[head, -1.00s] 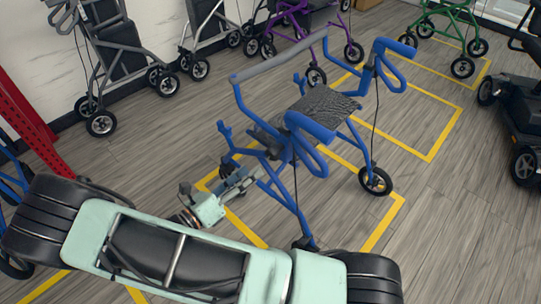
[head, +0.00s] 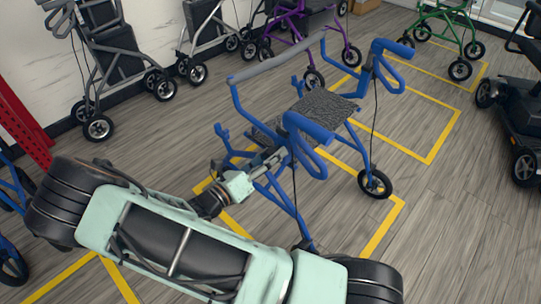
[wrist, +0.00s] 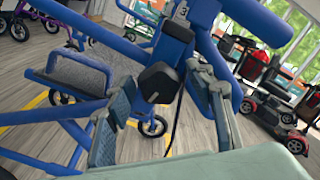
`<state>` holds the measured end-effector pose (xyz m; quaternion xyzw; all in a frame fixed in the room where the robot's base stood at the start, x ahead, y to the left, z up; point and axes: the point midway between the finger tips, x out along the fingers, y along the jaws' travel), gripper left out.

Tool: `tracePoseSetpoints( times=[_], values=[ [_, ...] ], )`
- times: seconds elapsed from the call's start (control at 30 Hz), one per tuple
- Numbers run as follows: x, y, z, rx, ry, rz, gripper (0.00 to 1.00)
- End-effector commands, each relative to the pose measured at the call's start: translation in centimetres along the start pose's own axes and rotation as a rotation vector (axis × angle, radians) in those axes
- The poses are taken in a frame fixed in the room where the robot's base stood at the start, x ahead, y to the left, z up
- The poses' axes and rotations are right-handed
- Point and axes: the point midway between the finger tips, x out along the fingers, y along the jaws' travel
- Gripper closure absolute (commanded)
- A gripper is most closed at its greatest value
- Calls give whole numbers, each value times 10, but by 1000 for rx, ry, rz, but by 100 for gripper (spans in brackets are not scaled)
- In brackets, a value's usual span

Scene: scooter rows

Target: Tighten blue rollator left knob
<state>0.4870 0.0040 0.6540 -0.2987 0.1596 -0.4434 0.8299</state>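The blue rollator (head: 300,125) stands in a yellow floor box in the head view. It has a dark textured seat, a grey back bar and loop handles. My gripper (head: 268,162) is at the near side frame of the rollator, below the near handle. In the wrist view my gripper (wrist: 158,112) is open, one finger on each side of the picture. A black knob (wrist: 158,82) on a blue tube (wrist: 175,42) shows between and beyond the fingertips. I see no clear contact with it. The knob cannot be made out in the head view.
Grey (head: 118,60) and purple (head: 312,30) rollators stand along the wall, and a green one (head: 445,30) at the back right. A dark scooter (head: 520,110) is at the right edge. A red post (head: 20,120) is at the left. Floor right of the blue rollator is clear.

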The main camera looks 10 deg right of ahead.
Motion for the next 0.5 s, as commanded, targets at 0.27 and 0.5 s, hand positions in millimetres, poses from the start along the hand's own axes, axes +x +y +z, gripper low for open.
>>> tracePoseSetpoints(
  times=[0.27,0.5],
  values=[
    [0,0,0,0,0,0,81],
    [0,0,0,3,0,0,93]
  ],
)
